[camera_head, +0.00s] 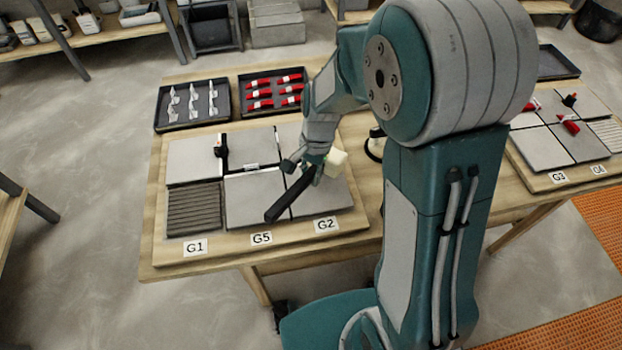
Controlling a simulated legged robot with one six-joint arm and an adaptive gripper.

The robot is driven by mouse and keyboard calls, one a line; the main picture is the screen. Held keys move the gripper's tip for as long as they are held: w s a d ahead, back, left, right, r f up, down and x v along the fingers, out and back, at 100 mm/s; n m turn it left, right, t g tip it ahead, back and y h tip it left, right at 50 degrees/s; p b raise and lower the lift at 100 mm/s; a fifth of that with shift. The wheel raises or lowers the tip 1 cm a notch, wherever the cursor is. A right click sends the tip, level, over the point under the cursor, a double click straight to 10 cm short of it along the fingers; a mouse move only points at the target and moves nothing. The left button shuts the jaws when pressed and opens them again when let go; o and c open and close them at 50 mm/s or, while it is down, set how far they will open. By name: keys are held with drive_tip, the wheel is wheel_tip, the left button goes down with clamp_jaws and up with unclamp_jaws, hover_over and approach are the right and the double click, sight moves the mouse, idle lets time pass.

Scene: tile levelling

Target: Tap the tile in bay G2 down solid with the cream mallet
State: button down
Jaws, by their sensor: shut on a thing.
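My gripper (312,163) is shut on the cream mallet. The mallet's cream head (336,159) shows to the right of the fingers, and its black handle (283,203) slants down to the left. The mallet is over the tile (328,197) above the G2 label (326,224), at the front right of the left board. The gripper and mallet hide part of this tile. I cannot tell whether the head touches it, or whether the tile sits level. The G5 tile (250,212) lies to its left, with the handle crossing over its right edge.
A ridged bare bed (194,212) lies at G1. A black upright piece (220,150) stands between the rear tiles. Behind are trays of white clips (162,120) and red wedges (244,85). Another tiled board (543,180) is at right. My arm hides the middle.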

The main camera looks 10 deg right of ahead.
drive_tip(key=shift+a+r, duration=0.25)
drive_tip(key=shift+r, duration=0.35)
drive_tip(key=shift+d+f, duration=0.15)
drive_tip(key=shift+d, duration=0.05)
drive_tip(key=x, duration=0.4)
drive_tip(key=shift+w+d+f, duration=0.35)
drive_tip(key=shift+f, duration=0.05)
drive_tip(key=shift+s+a+v, duration=0.15)
drive_tip(key=shift+v, duration=0.7)
drive_tip(key=shift+s+a+v, duration=0.1)
drive_tip(key=shift+v, duration=0.75)
drive_tip(key=shift+s+a+v, duration=0.15)
drive_tip(key=shift+v, duration=0.75)
drive_tip(key=shift+a, duration=0.1)
